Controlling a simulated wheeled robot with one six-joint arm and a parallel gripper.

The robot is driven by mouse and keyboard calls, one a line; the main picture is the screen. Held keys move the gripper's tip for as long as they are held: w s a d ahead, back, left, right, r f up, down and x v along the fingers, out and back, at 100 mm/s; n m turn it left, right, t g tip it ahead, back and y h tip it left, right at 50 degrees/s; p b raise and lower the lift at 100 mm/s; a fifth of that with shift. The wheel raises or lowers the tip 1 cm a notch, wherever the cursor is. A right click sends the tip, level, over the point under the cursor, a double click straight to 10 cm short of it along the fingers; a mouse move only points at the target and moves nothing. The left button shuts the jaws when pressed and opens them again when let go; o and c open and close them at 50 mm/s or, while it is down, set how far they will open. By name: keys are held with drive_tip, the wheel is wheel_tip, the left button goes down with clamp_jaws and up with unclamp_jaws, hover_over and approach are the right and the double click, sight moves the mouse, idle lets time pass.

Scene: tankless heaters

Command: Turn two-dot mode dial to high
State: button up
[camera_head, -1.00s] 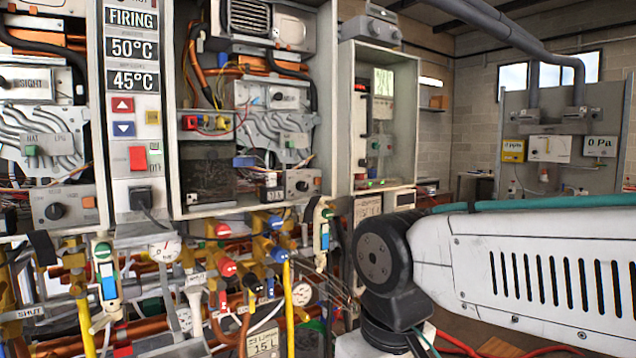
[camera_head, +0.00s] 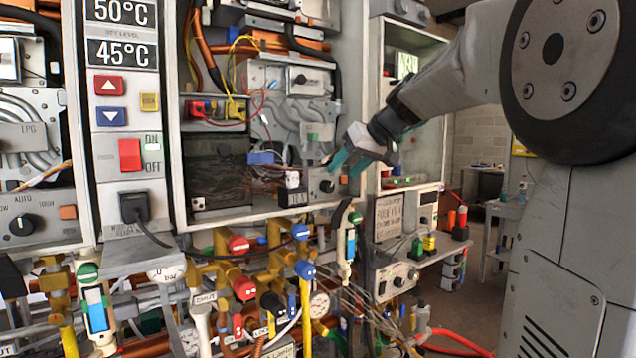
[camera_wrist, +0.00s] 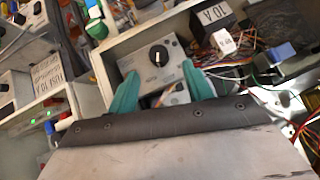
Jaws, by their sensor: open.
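A round black dial with a white pointer line sits on a grey panel (camera_wrist: 140,61) in the wrist view. The same panel with its dial (camera_head: 327,186) appears at the lower right of the middle cabinet in the head view. Another dial (camera_head: 22,226) with AUTO and HIGH labels is at the left.
A white cabinet frame (camera_head: 172,130) surrounds the panel. Beside it are a black 10 A box (camera_wrist: 204,17), loose wires and a blue connector (camera_wrist: 280,53). Pipes and coloured valves (camera_head: 240,287) crowd below. A small shelf with another control box (camera_head: 396,280) stands to the right.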

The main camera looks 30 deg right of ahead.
sight(331, 184)
drive_tip(key=x, duration=0.6)
drive_tip(key=shift+d, duration=0.15)
